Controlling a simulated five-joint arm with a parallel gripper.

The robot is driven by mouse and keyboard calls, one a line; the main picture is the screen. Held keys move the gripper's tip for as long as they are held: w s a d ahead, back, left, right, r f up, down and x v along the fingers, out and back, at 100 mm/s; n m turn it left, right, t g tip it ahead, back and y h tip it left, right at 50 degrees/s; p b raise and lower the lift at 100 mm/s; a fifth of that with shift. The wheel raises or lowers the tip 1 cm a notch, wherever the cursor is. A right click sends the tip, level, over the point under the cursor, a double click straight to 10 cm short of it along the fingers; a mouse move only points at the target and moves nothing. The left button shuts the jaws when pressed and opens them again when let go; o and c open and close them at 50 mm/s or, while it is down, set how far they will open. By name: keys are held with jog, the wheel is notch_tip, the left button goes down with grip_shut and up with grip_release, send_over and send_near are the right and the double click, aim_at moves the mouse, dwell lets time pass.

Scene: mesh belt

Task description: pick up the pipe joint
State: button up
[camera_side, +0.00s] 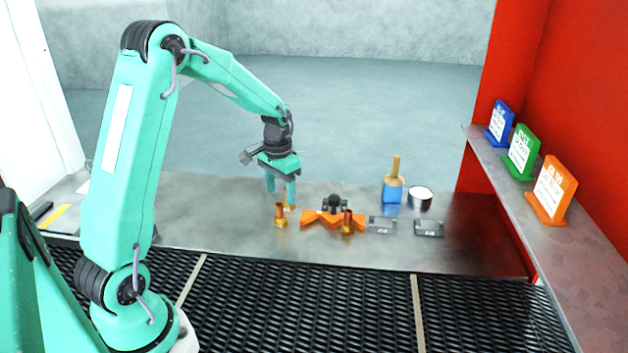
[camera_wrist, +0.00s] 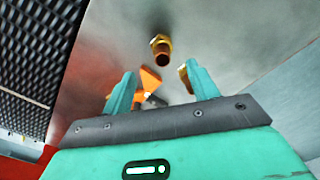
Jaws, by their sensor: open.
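Small brass-and-copper pipe joints stand on the metal table. One pipe joint (camera_side: 281,217) is just below and in front of my gripper (camera_side: 281,196) in the side view. Another pipe joint (camera_side: 347,224) stands further right, by an orange piece. A third brass piece shows partly behind my gripper's right finger. In the wrist view, a pipe joint (camera_wrist: 160,48) lies beyond the gap of my gripper (camera_wrist: 160,72), and another brass piece (camera_wrist: 184,77) is partly hidden by the right finger. My gripper is open, pointing down, with nothing seen held.
An orange angled piece (camera_side: 320,217) and a black part (camera_side: 334,203) sit right of my gripper. A shelf with signs (camera_side: 552,190) stands at right. The black mesh belt (camera_side: 310,310) lies in front.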

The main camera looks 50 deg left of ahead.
aim_at(280, 214)
jog(key=shift+a+f, duration=0.15)
jog(key=shift+f, duration=1.35)
jog(key=shift+s+f, duration=0.1)
jog(key=shift+f, duration=2.5)
jog(key=c, duration=1.2)
